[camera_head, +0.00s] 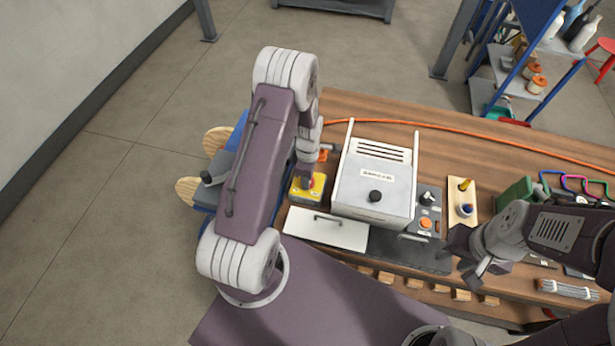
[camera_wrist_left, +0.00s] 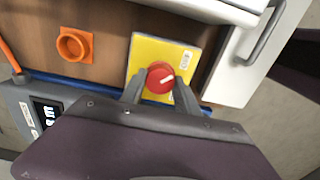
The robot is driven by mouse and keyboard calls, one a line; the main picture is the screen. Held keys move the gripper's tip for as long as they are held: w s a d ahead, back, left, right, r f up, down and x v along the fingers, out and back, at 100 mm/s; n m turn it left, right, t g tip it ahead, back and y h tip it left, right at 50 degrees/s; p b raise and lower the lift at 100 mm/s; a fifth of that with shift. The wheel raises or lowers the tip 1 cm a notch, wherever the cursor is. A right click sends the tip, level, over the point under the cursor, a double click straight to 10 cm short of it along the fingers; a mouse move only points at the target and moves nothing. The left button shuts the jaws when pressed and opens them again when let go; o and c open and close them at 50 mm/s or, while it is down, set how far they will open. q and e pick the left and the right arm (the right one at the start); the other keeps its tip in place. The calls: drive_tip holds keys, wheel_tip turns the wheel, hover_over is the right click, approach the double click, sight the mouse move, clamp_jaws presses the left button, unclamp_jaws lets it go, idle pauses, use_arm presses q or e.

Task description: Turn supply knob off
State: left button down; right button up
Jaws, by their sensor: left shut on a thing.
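The red supply knob (camera_wrist_left: 158,84) sits on a yellow plate (camera_wrist_left: 150,50), with a short white mark slanting on its face in the left wrist view. In the head view the yellow plate (camera_head: 300,194) lies left of the white cabinet, and my left arm partly hides the knob. My left gripper (camera_wrist_left: 160,78) has one finger on each side of the knob and is shut on it; in the head view my left gripper (camera_head: 309,180) points down at the plate. My right gripper (camera_head: 478,262) hangs near the bench's front edge, away from the knob; its jaw opening is unclear.
A white cabinet (camera_head: 374,180) stands beside the yellow plate, with a white handled panel (camera_head: 326,229) in front. A grey control box (camera_head: 427,212) with an orange button is to its right. An orange square fitting (camera_wrist_left: 75,45) is near the plate. An orange hose (camera_head: 470,137) crosses the bench.

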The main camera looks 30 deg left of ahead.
use_arm(q)
drive_tip(key=shift+w+r, duration=0.1)
drive_tip(key=c, duration=0.9)
unclamp_jaws()
drive_tip(key=shift+d, duration=0.1)
wheel_tip(320, 180, up, 9)
drive_tip(key=b, duration=0.1)
